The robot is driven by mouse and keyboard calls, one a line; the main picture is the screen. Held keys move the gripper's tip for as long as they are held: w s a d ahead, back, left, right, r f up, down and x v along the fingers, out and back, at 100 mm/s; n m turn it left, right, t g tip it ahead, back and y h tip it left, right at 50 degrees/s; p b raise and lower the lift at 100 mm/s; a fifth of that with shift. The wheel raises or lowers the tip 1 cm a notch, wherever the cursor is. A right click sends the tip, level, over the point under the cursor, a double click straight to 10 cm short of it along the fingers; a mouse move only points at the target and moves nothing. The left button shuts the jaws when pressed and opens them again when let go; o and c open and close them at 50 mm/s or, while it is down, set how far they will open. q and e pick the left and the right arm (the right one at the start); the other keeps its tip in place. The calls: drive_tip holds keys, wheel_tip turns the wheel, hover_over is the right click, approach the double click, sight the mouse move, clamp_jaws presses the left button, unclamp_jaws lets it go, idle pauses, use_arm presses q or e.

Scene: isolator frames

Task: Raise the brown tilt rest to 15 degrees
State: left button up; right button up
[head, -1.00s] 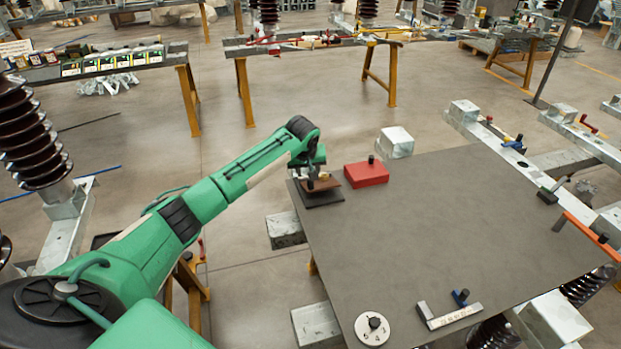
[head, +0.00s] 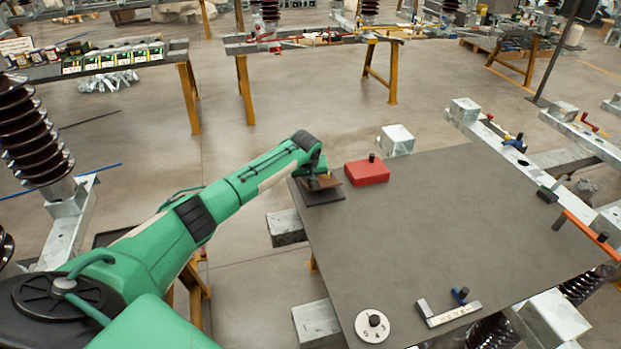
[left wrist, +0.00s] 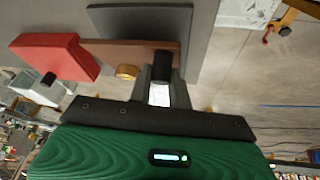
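The brown tilt rest (head: 328,181) sits over a dark base plate (head: 325,197) at the table's far left corner. In the left wrist view the brown board (left wrist: 118,52) shows as a narrow band beside the dark plate (left wrist: 150,22), with a black knob (left wrist: 162,66) at its end and a brass round piece (left wrist: 126,72) at its edge. My left gripper (left wrist: 163,82) has its fingers on both sides of the knob and appears shut on it. In the head view my left gripper (head: 314,180) partly hides the rest. The tilt angle cannot be read. My right gripper is out of view.
A red block (head: 367,173) with a black knob stands close right of the rest. A numbered white dial (head: 372,327) and an angled bracket with a blue knob (head: 450,314) lie near the front edge. The table's middle (head: 455,220) is clear.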

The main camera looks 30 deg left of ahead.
use_arm(q)
clamp_jaws()
drive_tip(key=shift+s+d+f+p, duration=0.25)
drive_tip(key=shift+f+p, duration=0.05)
drive_tip(key=shift+p, duration=0.3)
drive_tip(key=shift+s+d+f, duration=0.1)
drive_tip(key=shift+s+f, duration=0.05)
drive_tip(key=shift+f, duration=0.3)
drive_tip(key=o, duration=0.7)
unclamp_jaws()
drive_tip(key=shift+r, duration=0.15)
drive_tip(key=shift+s+r, duration=0.1)
drive_tip(key=shift+r, duration=0.4)
drive_tip(key=b+v, duration=0.1)
drive_tip(key=v, duration=1.1)
drive_tip(key=shift+s+d+r, duration=0.15)
drive_tip(key=shift+r, duration=0.15)
